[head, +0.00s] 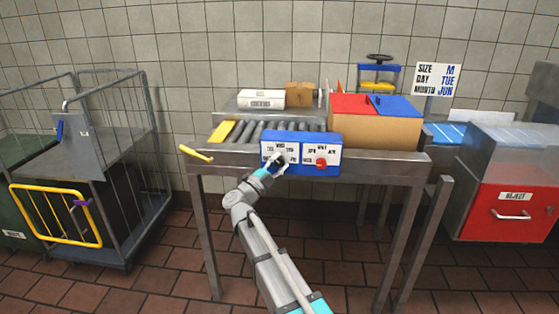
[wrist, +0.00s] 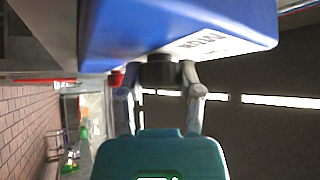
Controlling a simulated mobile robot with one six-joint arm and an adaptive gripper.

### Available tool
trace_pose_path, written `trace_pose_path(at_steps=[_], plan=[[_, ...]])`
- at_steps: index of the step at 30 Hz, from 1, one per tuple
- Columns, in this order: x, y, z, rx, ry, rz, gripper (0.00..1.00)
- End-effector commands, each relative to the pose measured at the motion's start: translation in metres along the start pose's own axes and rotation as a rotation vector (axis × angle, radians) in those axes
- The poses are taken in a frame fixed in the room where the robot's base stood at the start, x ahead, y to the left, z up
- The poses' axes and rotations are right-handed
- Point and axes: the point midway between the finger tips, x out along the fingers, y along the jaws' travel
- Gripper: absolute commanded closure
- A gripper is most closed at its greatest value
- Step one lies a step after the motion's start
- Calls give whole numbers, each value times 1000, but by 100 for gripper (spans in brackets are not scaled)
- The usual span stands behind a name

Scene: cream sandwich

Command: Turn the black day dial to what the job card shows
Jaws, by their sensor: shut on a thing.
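The black day dial (wrist: 160,70) sits on the left white plate of the blue control box (head: 310,171) at the table's front. In the head view my gripper (head: 274,163) covers most of the dial, so where it points is hidden. My gripper (wrist: 163,88) is shut on the dial, with a finger on each side of it in the wrist view. The job card (head: 437,79) stands at the back right and reads SIZE M, DAY TUE, MONTH JUN. A red dial (head: 321,163) is on the box's right plate.
A cardboard box with red and blue flaps (head: 375,130) stands behind the control box. A roller conveyor (head: 262,131) lies to its left. A yellow lever (head: 196,153) sticks out at the table's left. A wire cage cart (head: 150,150) stands left, a red reject bin (head: 505,205) right.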

Motion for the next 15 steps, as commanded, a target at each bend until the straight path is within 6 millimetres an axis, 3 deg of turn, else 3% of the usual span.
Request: trace_pose_path(at_steps=[12,13,15], plan=[[0,0,1,7,0,5,100],[0,0,1,7,0,5,47],[0,0,1,7,0,5,34]])
